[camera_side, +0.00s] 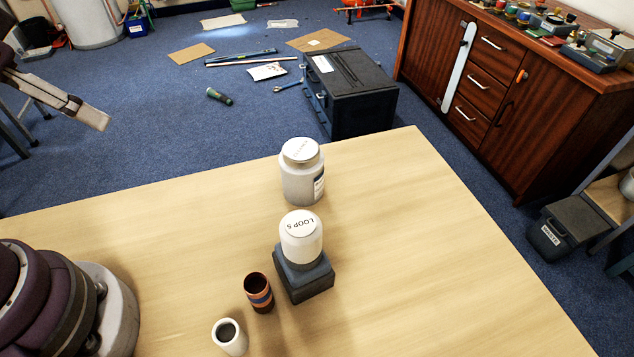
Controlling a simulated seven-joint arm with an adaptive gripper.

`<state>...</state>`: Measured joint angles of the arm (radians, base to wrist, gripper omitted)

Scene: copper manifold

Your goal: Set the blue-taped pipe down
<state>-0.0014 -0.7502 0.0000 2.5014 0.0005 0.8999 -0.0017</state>
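The blue-taped pipe (258,292) is a short, dark copper-brown tube with a blue band around it. It stands upright on the wooden table, its open dark end facing up, and nothing is seen holding it.
Next to the pipe are a white open-topped cylinder (230,338) and a white-capped jar marked LOOP 5 (301,241) on a dark square block (305,279). A larger grey-white jar (301,175) stands behind. The right side of the table (430,250) is clear.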

